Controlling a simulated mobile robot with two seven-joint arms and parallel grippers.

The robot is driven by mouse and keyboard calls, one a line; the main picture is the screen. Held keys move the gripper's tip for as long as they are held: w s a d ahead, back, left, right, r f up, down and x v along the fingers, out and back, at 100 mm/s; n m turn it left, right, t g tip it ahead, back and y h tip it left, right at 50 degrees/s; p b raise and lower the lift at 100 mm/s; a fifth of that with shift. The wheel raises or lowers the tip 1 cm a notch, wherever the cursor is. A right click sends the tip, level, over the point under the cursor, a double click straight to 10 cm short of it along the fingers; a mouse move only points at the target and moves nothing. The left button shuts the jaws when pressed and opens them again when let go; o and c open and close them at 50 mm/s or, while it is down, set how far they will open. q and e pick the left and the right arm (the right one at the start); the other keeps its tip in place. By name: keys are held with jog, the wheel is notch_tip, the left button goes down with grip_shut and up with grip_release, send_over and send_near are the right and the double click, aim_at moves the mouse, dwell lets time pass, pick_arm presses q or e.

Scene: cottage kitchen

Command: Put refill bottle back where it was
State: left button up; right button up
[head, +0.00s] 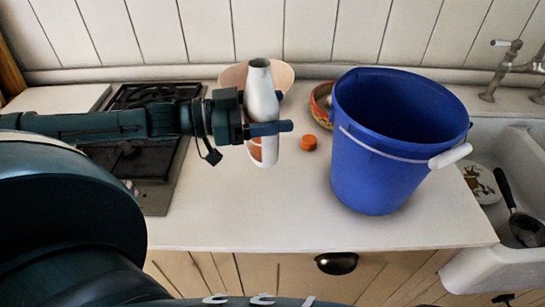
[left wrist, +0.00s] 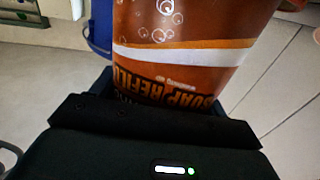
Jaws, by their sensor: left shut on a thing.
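The refill bottle (head: 261,88) is pale at its upper part, with orange showing lower down. It is upright or nearly so, above the white counter, and my left gripper (head: 268,128) is shut around its middle. Whether its base touches the counter is hard to tell. In the left wrist view the bottle (left wrist: 185,40) fills the space beyond the jaws, with a brown-orange label reading "SOAP REFILL" upside down. The fingertips are partly hidden there. My right gripper is not in view.
A large blue bucket (head: 375,150) stands right of the bottle. Behind are a pinkish bowl (head: 285,76) and a patterned bowl (head: 318,105). A small orange object (head: 308,142) lies between bottle and bucket. A stove (head: 155,180) is left, a sink (head: 520,265) right. The front counter is clear.

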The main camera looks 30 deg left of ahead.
aim_at(271, 144)
pick_arm(q)
notch_tip(271, 144, down, 3)
jog(key=shift+s+f+b, duration=0.1)
jog(key=shift+f+b, duration=0.05)
jog(key=shift+b, duration=0.3)
jog(key=shift+f, duration=0.25)
notch_tip(271, 144, down, 3)
jog(key=shift+f+b, duration=0.1)
jog(key=shift+b, duration=0.35)
jog(key=shift+f, duration=0.4)
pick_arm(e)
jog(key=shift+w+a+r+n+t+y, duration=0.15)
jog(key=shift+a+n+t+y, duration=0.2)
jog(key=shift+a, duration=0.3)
pick_arm(q)
jog(key=o, duration=1.2)
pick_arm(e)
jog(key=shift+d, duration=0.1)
